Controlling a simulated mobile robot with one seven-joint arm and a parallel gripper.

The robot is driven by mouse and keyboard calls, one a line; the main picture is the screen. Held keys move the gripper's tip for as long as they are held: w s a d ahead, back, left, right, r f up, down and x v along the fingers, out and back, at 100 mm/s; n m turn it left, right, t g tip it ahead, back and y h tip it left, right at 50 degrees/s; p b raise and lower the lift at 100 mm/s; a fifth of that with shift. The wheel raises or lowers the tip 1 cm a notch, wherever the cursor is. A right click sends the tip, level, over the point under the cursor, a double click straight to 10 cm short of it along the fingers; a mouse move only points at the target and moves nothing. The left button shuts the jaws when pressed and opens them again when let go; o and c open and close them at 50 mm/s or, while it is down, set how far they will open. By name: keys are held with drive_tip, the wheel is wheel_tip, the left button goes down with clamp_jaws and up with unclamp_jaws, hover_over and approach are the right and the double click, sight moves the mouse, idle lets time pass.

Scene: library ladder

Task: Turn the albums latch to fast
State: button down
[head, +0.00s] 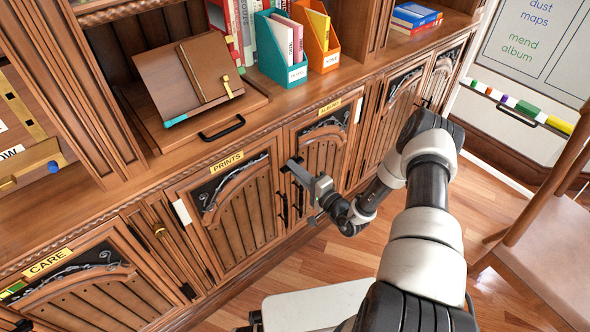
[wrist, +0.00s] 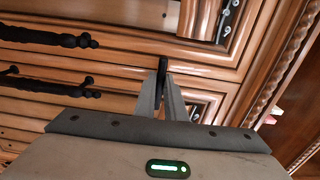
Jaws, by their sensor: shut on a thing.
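The albums door (head: 322,150), a brown plank door under a yellow label (head: 330,106), is closed, just right of the prints door (head: 238,205). My gripper (head: 297,170) is at its upper left edge, near the seam between the two doors. In the wrist view my gripper's fingers (wrist: 163,92) are shut on a small dark latch piece (wrist: 162,66). The fingers hide most of the latch, and in the head view it is hidden behind my gripper. I cannot read which setting it is at.
Above, the counter holds a wooden book stand (head: 188,75), a teal file box (head: 282,66) and an orange one (head: 322,58). A chair (head: 535,225) stands at right.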

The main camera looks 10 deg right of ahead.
drive_tip(key=c, duration=1.8)
unclamp_jaws()
drive_tip(key=p+v, duration=0.2)
drive_tip(key=v, duration=1.5)
drive_tip(key=shift+s+d, duration=0.1)
drive_tip(key=shift+s, duration=0.1)
